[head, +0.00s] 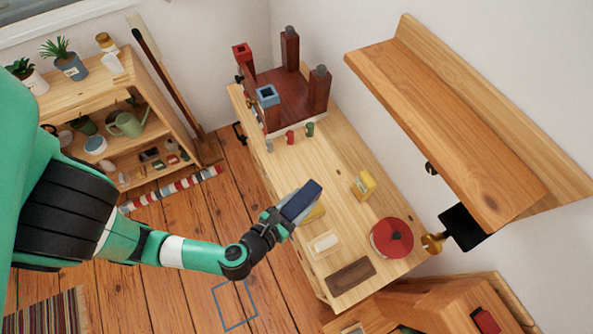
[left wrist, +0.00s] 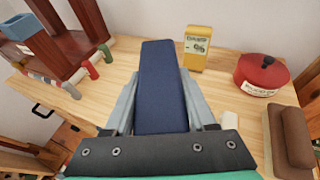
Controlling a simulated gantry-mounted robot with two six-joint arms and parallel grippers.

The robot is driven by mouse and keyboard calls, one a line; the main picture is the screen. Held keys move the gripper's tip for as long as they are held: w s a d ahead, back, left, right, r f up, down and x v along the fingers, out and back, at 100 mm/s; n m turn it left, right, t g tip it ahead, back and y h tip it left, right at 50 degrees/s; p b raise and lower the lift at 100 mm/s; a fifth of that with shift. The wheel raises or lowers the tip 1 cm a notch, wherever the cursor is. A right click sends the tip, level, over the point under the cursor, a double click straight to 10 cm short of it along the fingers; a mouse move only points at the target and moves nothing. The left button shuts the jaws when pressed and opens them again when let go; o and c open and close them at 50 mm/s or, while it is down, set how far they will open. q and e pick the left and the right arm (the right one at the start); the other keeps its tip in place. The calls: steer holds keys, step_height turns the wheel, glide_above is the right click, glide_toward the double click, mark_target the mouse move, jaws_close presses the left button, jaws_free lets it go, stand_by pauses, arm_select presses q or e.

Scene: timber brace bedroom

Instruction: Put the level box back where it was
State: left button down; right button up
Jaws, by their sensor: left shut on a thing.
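My left gripper (head: 290,208) is shut on a long dark blue box (head: 302,201), held over the near part of the wooden workbench (head: 335,175). In the left wrist view the dark blue box (left wrist: 163,88) lies between the two grey fingers and points away from the wrist. No label shows on it, so I cannot read whether it is the level box. A yellow labelled box (head: 363,184) stands upright farther back on the bench, apart from the gripper. My right gripper is out of view.
A red round tin (head: 391,238), a brown block (head: 351,276) and a pale tray (head: 323,244) sit at the bench's near end. A dark red post frame (head: 290,95) stands at the far end. A wooden shelf (head: 450,120) overhangs the right side. The bench's middle is clear.

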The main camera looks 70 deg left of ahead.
arm_select(q)
steer(key=w+a+f, duration=0.1)
steer(key=a+f, duration=0.2)
steer(key=a, duration=0.1)
steer(key=w+a+f, duration=0.1)
steer(key=a+f, duration=0.2)
steer(key=a, duration=0.1)
steer(key=w+a+f, duration=0.1)
steer(key=a+f, duration=0.2)
steer(key=a, duration=0.1)
steer(key=shift+a, duration=0.15)
steer(key=f+b, duration=0.1)
steer(key=f, duration=0.1)
steer(key=f+b, duration=0.2)
steer(key=shift+a, duration=0.2)
steer(key=shift+r, duration=0.25)
steer(key=shift+f, duration=0.15)
steer(key=shift+c, duration=1.1)
jaws_free()
